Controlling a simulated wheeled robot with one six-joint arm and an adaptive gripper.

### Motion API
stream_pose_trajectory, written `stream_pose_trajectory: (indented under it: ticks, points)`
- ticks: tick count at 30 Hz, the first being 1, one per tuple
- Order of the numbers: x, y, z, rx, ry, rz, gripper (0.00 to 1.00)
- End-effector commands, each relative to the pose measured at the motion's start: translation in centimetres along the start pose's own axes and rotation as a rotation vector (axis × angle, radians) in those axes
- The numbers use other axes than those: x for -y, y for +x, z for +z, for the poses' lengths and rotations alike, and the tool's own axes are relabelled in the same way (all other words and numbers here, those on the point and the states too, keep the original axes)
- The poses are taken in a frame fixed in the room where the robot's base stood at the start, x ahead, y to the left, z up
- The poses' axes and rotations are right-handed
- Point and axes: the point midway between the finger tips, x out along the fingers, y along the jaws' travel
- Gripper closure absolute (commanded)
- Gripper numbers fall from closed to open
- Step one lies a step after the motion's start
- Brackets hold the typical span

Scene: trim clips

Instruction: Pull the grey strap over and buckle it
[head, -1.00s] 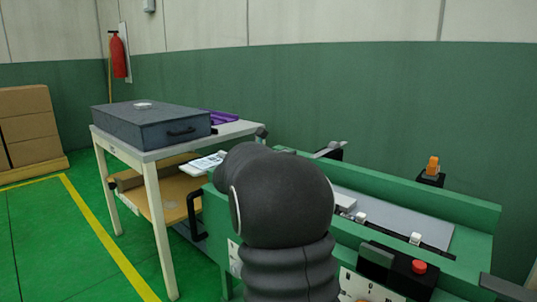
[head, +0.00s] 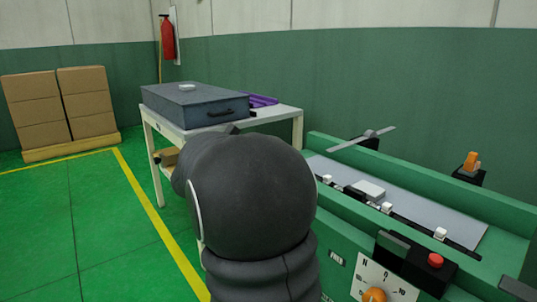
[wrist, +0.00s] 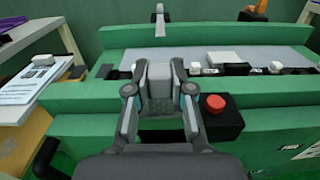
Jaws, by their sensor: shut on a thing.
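A flat light-grey strap (head: 362,138) sticks out at a black post behind the green bench. It also shows in the wrist view (wrist: 160,22), beyond the bench's back wall. An orange piece (head: 471,163) sits on another black post to its right; I cannot tell for certain that it is the buckle. In the wrist view my gripper (wrist: 160,88) is shut on a small grey block (wrist: 159,74), over the front of the bench. The block's underside is hidden. The strap is apart from my fingers. In the head view my arm hides the gripper.
The green bench (head: 440,200) carries a grey plate (head: 420,197) and several white clips. A black box with a red button (wrist: 215,103) is close right of my gripper. A table (head: 280,115) with a grey case (head: 195,105) stands left. Green floor is open at left.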

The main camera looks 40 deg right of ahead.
Motion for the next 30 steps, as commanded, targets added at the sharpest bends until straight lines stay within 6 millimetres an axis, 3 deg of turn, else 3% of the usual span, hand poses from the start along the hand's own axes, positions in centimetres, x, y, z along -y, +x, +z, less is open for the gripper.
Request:
stream_pose_trajectory:
  ticks: [7, 8, 10, 23, 30]
  points:
    - [-0.2, -0.5, -0.1, -0.001, -0.001, 0.008, 1.00]
    - [-0.2, -0.5, -0.1, -0.001, -0.001, 0.008, 0.71]
    - [-0.2, -0.4, -0.1, -0.001, -0.001, 0.006, 0.53]
    - [0.1, -0.6, -0.1, -0.001, 0.000, -0.003, 0.52]
    - [0.0, -4.7, -0.1, -0.001, 0.000, 0.000, 0.52]
